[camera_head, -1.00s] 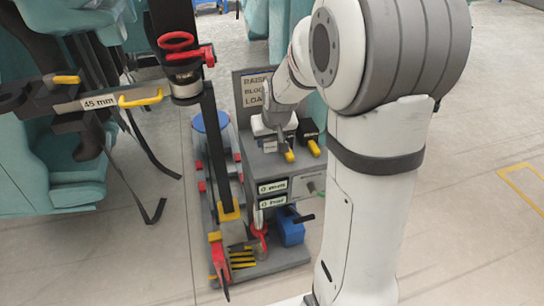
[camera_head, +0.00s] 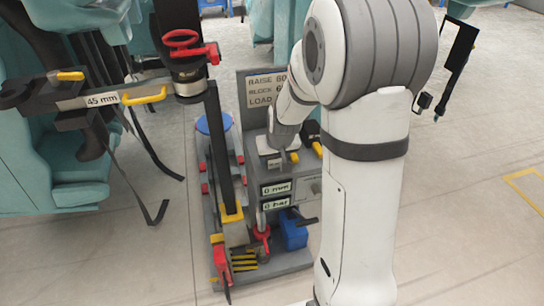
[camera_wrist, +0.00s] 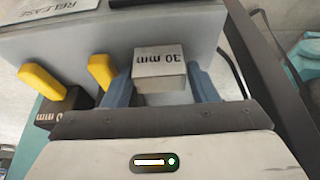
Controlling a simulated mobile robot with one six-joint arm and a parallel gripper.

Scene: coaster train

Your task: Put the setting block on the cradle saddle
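A pale block marked 30 mm (camera_wrist: 158,62) sits between the two blue fingers of my gripper (camera_wrist: 161,85) in the wrist view. The fingers flank it closely with no clear gap; contact is not plain. In the head view my gripper (camera_head: 283,158) is low over the grey stand, beside a yellow handle (camera_head: 294,158). A dark block (camera_wrist: 47,114), its label partly cut off, stands to the left with a yellow handle (camera_wrist: 42,82). Another yellow handle (camera_wrist: 102,72) rises beside the left finger. I cannot tell which part is the cradle saddle.
A black post carries a red handwheel (camera_head: 181,39) and stands left of the grey stand. A bar labelled 45 mm (camera_head: 100,101) reaches left from it. Teal seats (camera_head: 75,185) are at the left. A sign (camera_head: 262,92) rises behind the stand. Open floor lies to the right.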

